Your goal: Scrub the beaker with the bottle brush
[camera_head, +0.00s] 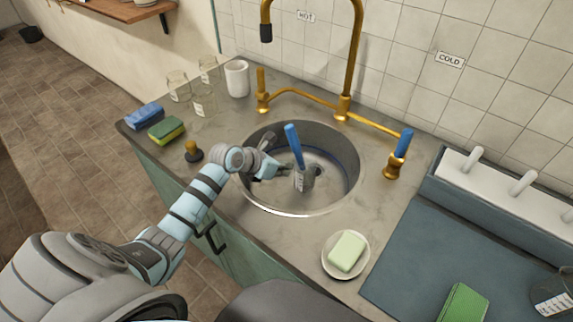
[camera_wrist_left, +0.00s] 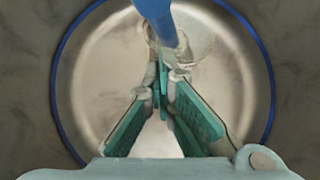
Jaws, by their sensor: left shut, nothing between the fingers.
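The beaker (camera_head: 303,181), with a pale label, is in the round metal sink. The bottle brush (camera_head: 294,144) stands tilted with its blue handle rising above the beaker; its lower end appears to be inside. My left gripper (camera_head: 286,171) is in the sink just left of the beaker, shut and empty. In the left wrist view the gripper fingers (camera_wrist_left: 162,72) close just below the blue handle (camera_wrist_left: 156,12) and the beaker rim (camera_wrist_left: 203,42); I cannot tell whether they touch. My right gripper is not in view.
The sink (camera_head: 340,200) has a raised rim. Brass taps (camera_head: 343,108) stand behind it. Soap on a dish (camera_head: 346,252) is in front, a drying mat (camera_head: 420,245) right.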

